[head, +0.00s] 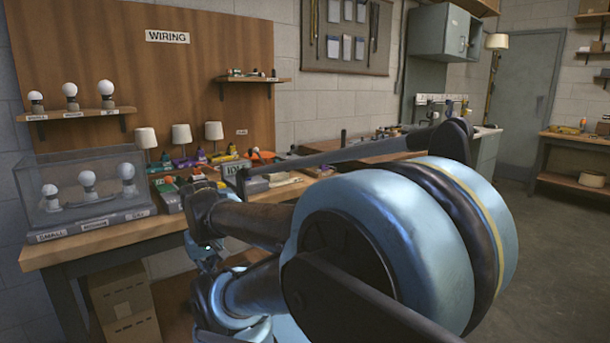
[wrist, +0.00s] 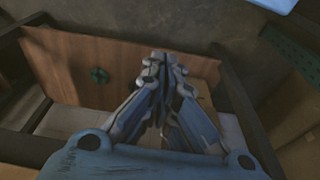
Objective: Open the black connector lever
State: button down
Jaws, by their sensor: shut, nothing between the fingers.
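I cannot make out the black connector lever in either view; the small parts on the workbench are too small to tell apart. In the wrist view, my gripper (wrist: 165,60) is shut and empty, its fingertips together over a brown wooden board. In the head view, part of my gripper (head: 208,258) shows by the bench's front edge, partly hidden by my arm.
The workbench (head: 100,245) holds a clear display case (head: 85,185) with bulbs, several small lamps and coloured parts. A cardboard box (head: 125,300) stands below. Wall shelves (head: 80,114) carry bulbs. Open floor (head: 560,260) lies at right.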

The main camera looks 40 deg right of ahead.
jog(key=shift+w+d, duration=0.15)
jog(key=shift+w, duration=0.2)
jog(key=w+d+r+m+t+y, duration=0.1)
jog(key=w+d+r+m+y, duration=0.1)
jog(key=w+d+r+m, duration=1.35)
jog(key=w+d+r+m+t, duration=0.1)
jog(key=w+d+m, duration=0.2)
jog(key=d+m, duration=0.4)
jog(key=w+d+r+m+t, duration=0.1)
jog(key=d+m, duration=0.6)
jog(key=d, duration=0.7)
jog(key=w+d+r+m+t, duration=0.1)
jog(key=w+d+r+m, duration=0.2)
jog(key=d, duration=0.7)
jog(key=w+m, duration=0.2)
jog(key=m, duration=0.2)
jog(key=shift+w+d+r, duration=0.15)
jog(key=shift+d+r, duration=0.1)
jog(key=shift+d, duration=0.15)
